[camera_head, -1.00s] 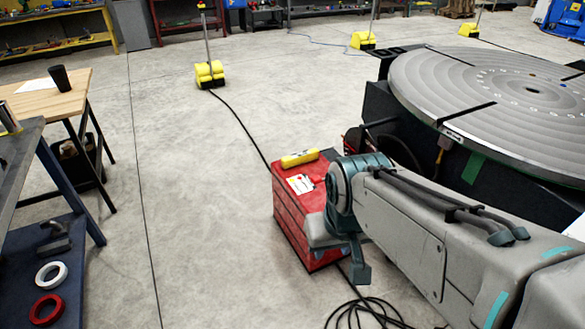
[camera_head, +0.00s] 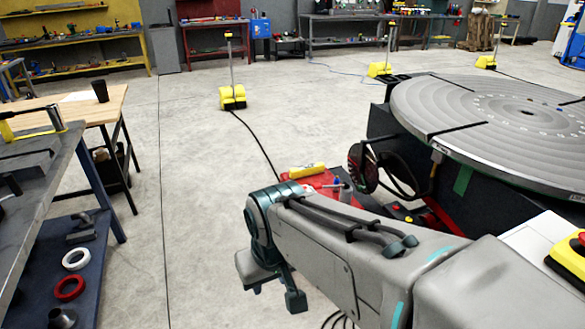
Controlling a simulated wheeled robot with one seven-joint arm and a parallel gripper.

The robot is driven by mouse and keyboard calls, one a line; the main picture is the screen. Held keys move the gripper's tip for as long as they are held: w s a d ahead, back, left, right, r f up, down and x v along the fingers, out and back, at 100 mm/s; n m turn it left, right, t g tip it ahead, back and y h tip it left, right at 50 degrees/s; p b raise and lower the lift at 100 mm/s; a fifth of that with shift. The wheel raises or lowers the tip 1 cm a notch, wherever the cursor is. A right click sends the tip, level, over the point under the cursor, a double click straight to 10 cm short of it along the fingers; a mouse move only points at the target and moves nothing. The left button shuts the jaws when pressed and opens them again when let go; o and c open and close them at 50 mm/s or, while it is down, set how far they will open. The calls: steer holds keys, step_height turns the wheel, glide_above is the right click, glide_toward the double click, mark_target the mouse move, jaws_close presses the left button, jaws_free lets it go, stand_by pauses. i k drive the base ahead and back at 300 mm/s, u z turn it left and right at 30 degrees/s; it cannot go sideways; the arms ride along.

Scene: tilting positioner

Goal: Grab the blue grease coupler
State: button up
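I cannot make out a blue grease coupler for sure in the head view. A small bluish item (camera_head: 338,183) shows at the red toolbox, too small to identify. My grey and teal arm crosses the lower right of the picture, in front of the toolbox.
The round grey positioner table (camera_head: 470,115) stands at right. The red toolbox (camera_head: 318,180), with a yellow item (camera_head: 307,170) on it, is largely hidden behind my arm. Workbenches (camera_head: 60,165) line the left. A yellow-based post (camera_head: 232,98) and cable stand on otherwise open floor.

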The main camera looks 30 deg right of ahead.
mark_target(336, 180)
steer(key=u, duration=0.15)
steer(key=i, duration=1.55)
steer(key=z, duration=0.6)
steer(key=i, duration=1.1)
steer(key=z, duration=1.55)
steer(key=i, duration=0.5)
steer(key=z, duration=0.4)
